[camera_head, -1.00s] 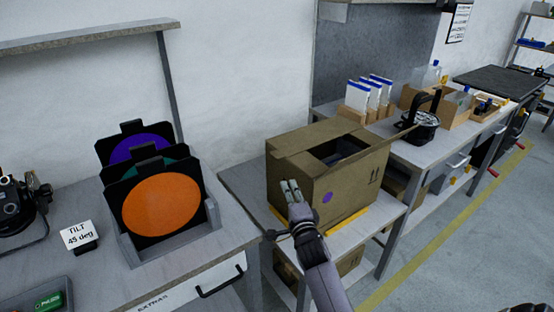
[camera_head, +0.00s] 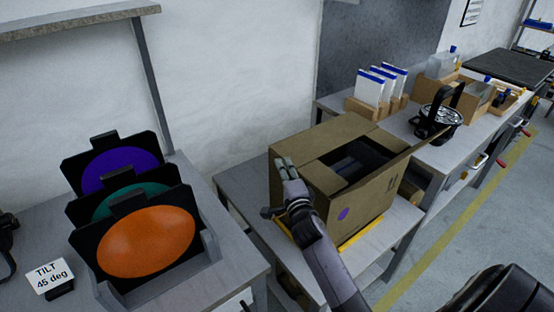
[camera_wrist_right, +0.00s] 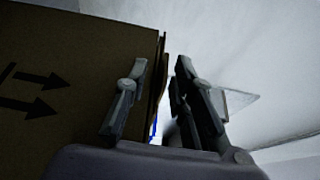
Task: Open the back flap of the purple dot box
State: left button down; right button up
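The brown cardboard box (camera_head: 318,188) stands on a low bench, a purple dot (camera_head: 343,213) on its front face. Its top is partly open, with dark contents (camera_head: 352,160) showing. A flap panel (camera_head: 342,132) lies across the back of the top, and another flap (camera_head: 410,150) sticks out at the right. My right gripper (camera_head: 285,163) is at the box's left front upper edge. In the right wrist view its fingers (camera_wrist_right: 158,92) are apart, with box edges showing between them; I cannot tell whether they touch. My left gripper is not in view.
A yellow-edged strip (camera_head: 365,234) lies under the box. Orange, teal and purple discs in black frames (camera_head: 147,242) stand on the left bench. A dark handled can (camera_head: 437,118) and blue-white packets (camera_head: 378,86) stand behind right. A wall is behind the box.

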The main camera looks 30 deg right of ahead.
jog(key=shift+w+d, duration=0.1)
jog(key=shift+w, duration=0.15)
jog(key=shift+s+r, duration=0.15)
jog(key=shift+c, duration=0.2)
grip_shut()
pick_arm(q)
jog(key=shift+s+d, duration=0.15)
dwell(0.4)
